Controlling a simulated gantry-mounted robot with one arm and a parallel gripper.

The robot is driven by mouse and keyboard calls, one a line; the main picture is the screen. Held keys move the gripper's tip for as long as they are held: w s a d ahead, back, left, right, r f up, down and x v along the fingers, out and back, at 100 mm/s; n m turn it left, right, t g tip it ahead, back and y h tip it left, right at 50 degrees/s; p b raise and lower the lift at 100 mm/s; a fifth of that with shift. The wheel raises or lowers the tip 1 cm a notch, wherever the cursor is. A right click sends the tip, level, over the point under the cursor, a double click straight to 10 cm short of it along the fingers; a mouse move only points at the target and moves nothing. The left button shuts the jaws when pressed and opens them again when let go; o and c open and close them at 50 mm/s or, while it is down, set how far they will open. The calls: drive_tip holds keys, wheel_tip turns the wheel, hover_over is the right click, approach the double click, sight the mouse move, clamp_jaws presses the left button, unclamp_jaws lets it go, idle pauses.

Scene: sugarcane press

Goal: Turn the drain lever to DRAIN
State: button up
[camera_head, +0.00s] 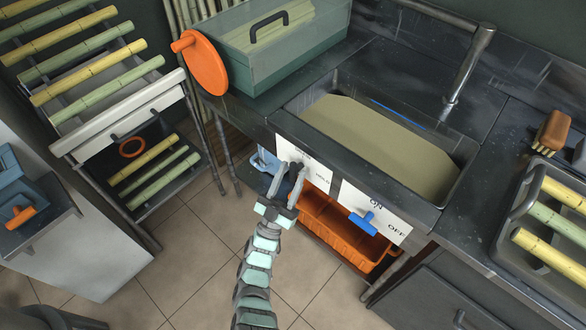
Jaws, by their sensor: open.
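The left white label plate (313,185) is on the sink's front edge. It reads HOLD on its right side, and its upper word is partly covered. My gripper (289,172) is in front of this plate's left part with its fingers open, pointing toward the counter. A light blue part (264,160), which looks like the drain lever, shows just left of the plate and the fingers. Its shape is partly hidden, and I cannot tell whether the fingers touch it. The sink basin (462,165) above holds murky, yellowish-green liquid.
An orange crate (322,224) sits below the sink. A green lidded box (270,58) with an orange crank disc (203,65) stands left on the counter. Tiled floor lies open below.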

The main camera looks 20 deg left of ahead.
drive_tip(key=b+v, duration=0.1)
drive_tip(key=v, duration=0.8)
drive_tip(key=shift+r, duration=0.1)
idle(0.6)
